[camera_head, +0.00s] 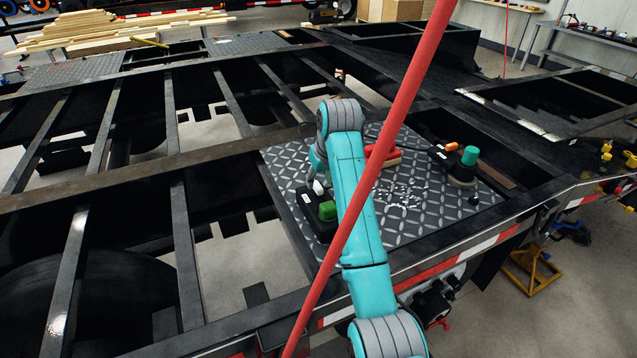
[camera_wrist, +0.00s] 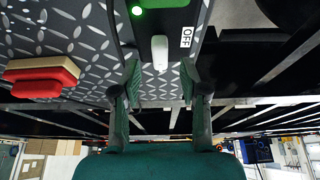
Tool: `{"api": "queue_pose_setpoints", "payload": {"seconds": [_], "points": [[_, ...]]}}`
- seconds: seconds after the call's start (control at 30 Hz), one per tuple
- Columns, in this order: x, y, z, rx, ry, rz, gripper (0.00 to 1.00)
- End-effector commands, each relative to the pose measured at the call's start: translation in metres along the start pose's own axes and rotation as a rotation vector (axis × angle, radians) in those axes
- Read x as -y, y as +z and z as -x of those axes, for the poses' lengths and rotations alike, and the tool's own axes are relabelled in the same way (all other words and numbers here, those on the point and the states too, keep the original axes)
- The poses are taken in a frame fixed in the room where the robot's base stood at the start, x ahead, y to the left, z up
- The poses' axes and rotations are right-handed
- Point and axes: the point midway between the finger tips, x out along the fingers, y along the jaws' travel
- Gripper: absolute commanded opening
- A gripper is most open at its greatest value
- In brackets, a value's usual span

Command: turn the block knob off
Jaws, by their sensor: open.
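The black block (camera_head: 311,221) sits on the diamond-plate panel near its left edge, with a green button (camera_head: 327,211) and a white knob (camera_head: 318,187). In the head view, my gripper (camera_head: 315,168) is at the knob, partly hidden by my arm.
A green-topped black device (camera_head: 464,172) stands at the right. A red pole (camera_head: 385,160) crosses the head view in front of my arm. Open frame beams surround the plate.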

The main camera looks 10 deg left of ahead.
Motion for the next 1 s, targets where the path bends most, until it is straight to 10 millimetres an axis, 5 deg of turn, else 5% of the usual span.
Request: {"api": "queue_pose_setpoints", "payload": {"seconds": [0.2, 0.57, 0.77, 1.0], "points": [[0.0, 0.0, -0.023, 0.0, 0.0, 0.0, 0.44], [0.0, 0.0, -0.029, -0.001, 0.0, 0.0, 0.44], [0.0, 0.0, -0.029, -0.001, 0.0, 0.0, 0.01], [0.0, 0.0, -0.029, -0.001, -0.001, 0.003, 0.0]]}}
